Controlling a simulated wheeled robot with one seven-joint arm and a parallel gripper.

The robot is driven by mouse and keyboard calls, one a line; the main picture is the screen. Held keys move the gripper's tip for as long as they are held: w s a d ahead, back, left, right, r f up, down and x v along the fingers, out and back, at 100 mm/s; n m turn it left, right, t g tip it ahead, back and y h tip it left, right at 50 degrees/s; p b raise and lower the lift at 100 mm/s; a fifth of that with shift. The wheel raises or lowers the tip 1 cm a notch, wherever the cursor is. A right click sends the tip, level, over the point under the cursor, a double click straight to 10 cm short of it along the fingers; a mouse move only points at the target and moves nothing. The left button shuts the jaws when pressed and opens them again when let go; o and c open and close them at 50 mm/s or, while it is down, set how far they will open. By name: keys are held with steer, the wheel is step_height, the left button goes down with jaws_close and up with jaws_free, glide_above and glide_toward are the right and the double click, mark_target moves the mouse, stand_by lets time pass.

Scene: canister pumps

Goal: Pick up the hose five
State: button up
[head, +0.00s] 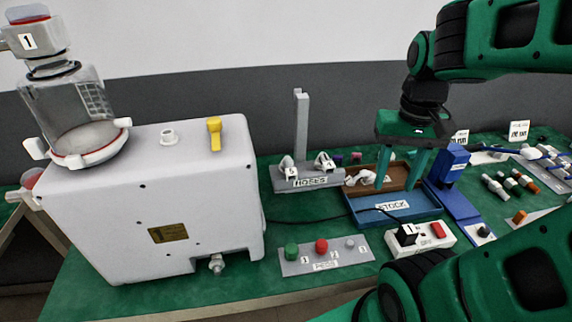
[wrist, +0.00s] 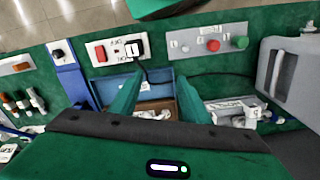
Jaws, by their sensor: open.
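My gripper (head: 396,186) is open and empty, pointing down over the stock tray (head: 402,220). In the wrist view its two teal fingers (wrist: 158,78) stand apart above the tray. The grey hose rack (head: 308,184), marked HOSES, stands left of the gripper and holds two white, tagged pieces, a left one (head: 287,163) and a right one (head: 324,161). Their numbers are too small to read surely. White coiled pieces (head: 362,177) lie in the brown part of the tray, beside the fingers. I cannot tell which piece is hose five.
A white pump housing (head: 150,200) fills the left. A pegs plate (head: 325,256) with red and green knobs and a white switch box (head: 425,238) stand in front. A blue stand (head: 452,180) is close right of the gripper. A grey post (head: 301,125) rises behind the rack.

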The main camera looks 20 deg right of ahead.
steer(key=w+a+r+n, duration=0.25)
steer(key=w+a, duration=0.25)
steer(key=w, duration=0.4)
steer(key=r+n, duration=0.1)
glide_above(288, 158)
steer(key=shift+s+d+r, duration=0.1)
steer(key=shift+s+r, duration=0.05)
step_height(288, 158, down, 4)
steer(key=shift+r, duration=0.2)
steer(key=shift+w+f, duration=0.2)
steer(key=shift+f, duration=2.9)
jaws_close()
